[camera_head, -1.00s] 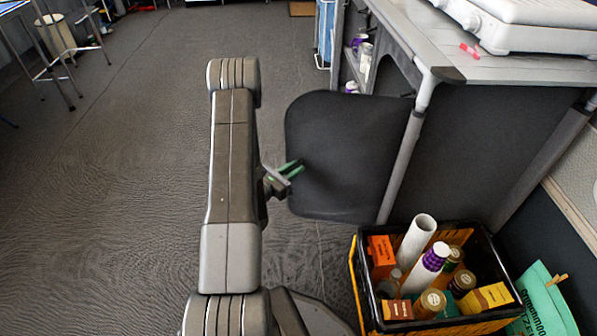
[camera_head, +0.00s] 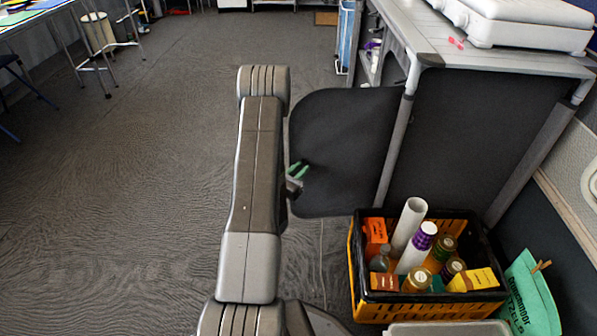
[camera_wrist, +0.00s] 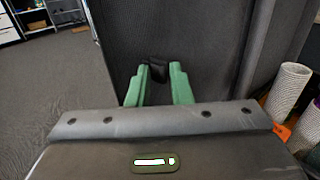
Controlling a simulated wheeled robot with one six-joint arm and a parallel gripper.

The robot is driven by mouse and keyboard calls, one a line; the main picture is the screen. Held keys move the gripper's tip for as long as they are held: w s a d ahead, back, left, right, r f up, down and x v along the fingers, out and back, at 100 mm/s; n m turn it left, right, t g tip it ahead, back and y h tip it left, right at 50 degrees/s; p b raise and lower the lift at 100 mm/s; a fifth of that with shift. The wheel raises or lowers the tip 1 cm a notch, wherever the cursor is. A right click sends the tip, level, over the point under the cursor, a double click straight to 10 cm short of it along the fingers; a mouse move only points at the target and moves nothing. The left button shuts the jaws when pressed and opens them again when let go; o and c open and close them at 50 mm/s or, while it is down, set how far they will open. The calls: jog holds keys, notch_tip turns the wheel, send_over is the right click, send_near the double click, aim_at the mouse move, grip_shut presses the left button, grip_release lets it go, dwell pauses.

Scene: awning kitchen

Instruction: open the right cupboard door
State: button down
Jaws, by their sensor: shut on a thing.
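The dark cupboard door (camera_head: 345,140) stands open, swung out to the left from the grey post of the kitchen unit. My gripper (camera_head: 298,171) is at the left part of this door. In the wrist view the two green fingers of my gripper (camera_wrist: 159,84) are shut on a small black door handle (camera_wrist: 158,71), with the dark door panel (camera_wrist: 205,40) behind it. The fingers hide the sides of the handle.
A yellow-and-black crate (camera_head: 358,290) of bottles and boxes stands on the floor right of my arm. A green bag (camera_head: 530,295) is beside it. The worktop (camera_head: 490,64) carries a white appliance (camera_head: 520,25). The floor (camera_head: 150,180) to the left is open.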

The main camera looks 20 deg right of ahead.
jog(key=shift+s+d+m+g+h, duration=0.3)
jog(key=shift+s+d+g, duration=0.1)
jog(key=shift+d, duration=0.3)
jog(key=c, duration=1.6)
grip_release()
jog(key=shift+c, duration=0.2)
jog(key=shift+o, duration=1)
jog(key=shift+s+d, duration=0.1)
jog(key=shift+d, duration=0.15)
jog(key=p+v, duration=0.3)
jog(key=v, duration=1.1)
jog(key=shift+a, duration=0.25)
jog(key=shift+c, duration=0.2)
jog(key=b+x, duration=0.2)
jog(key=x, duration=0.8)
